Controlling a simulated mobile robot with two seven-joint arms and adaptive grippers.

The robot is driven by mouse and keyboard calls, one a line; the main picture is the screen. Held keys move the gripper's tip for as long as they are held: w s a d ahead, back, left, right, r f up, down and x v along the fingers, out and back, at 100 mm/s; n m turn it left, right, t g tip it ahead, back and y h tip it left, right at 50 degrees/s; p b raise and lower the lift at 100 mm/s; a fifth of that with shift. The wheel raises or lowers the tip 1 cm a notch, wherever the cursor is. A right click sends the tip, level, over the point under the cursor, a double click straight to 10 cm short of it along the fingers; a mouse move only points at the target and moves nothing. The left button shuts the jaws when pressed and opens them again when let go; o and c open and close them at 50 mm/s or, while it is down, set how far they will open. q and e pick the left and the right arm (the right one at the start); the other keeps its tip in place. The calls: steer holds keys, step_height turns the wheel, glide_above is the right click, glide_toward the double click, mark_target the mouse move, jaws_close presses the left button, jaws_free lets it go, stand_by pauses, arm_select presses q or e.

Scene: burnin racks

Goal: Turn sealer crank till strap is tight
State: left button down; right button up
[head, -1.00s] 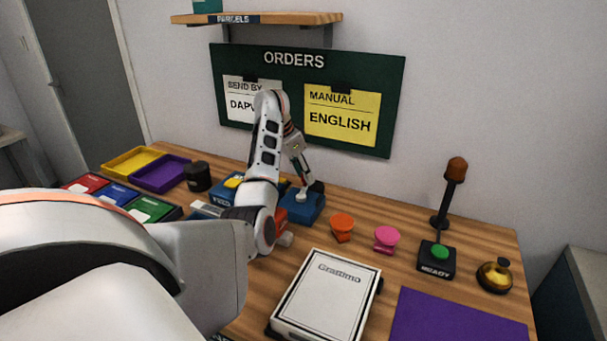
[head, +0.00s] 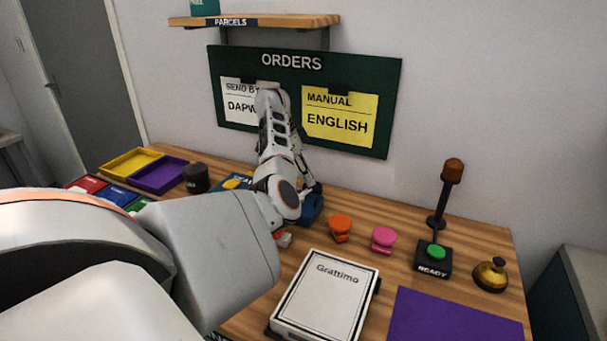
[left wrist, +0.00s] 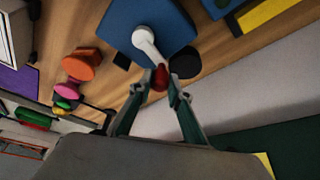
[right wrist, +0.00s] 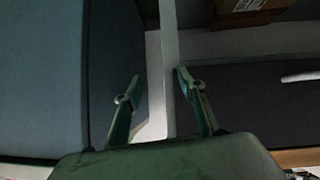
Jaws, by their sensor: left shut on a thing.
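The blue sealer (head: 313,209) stands on the bench, mostly hidden behind my left arm in the head view. In the left wrist view its blue body (left wrist: 128,18) carries a white crank arm (left wrist: 147,42) with a red knob (left wrist: 160,78) at its end. My left gripper (left wrist: 164,88) is shut on the red knob; in the head view it (head: 311,189) is partly hidden by its own wrist. A white box lettered Grattimo (head: 325,295) lies in front on the bench. I cannot make out the strap. My right gripper (right wrist: 155,87) is open and empty, away from the bench top.
An orange stamp (head: 340,226) and a pink stamp (head: 383,238) stand right of the sealer. Further right are a green READY button (head: 435,252), a lamp post (head: 447,190) and a brass bell (head: 490,273). A purple mat (head: 455,316) lies front right. Trays (head: 160,176) are left.

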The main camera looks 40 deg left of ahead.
arm_select(q)
steer(key=d+m, duration=0.1)
steer(key=m, duration=0.1)
steer(key=m+g+h, duration=0.1)
steer(key=shift+d+r+m, duration=0.1)
steer(key=shift+d+m, duration=0.25)
steer(key=shift+m, duration=0.05)
steer(key=shift+d+m+g, duration=0.35)
steer(key=shift+m+g, duration=0.05)
steer(key=shift+m, duration=0.6)
steer(key=shift+s+d+m+g+h, duration=0.2)
steer(key=shift+d+m+g+h, duration=0.15)
steer(key=shift+m, duration=0.45)
steer(key=m+g+b, duration=0.1)
steer(key=m, duration=0.1)
steer(key=s+d+m+b, duration=0.1)
steer(key=m, duration=0.1)
steer(key=shift+d+f+g, duration=0.15)
steer(key=shift+f+g, duration=0.05)
steer(key=shift+g, duration=0.15)
steer(key=shift+s+d+m+g+b, duration=0.15)
steer(key=shift+s+m+g+b, duration=0.1)
steer(key=shift+m, duration=0.3)
steer(key=shift+s+d+m+g+b, duration=0.1)
steer(key=shift+m+g+b, duration=0.1)
steer(key=shift+m, duration=0.35)
steer(key=shift+r, duration=0.1)
steer(key=shift+s, duration=0.1)
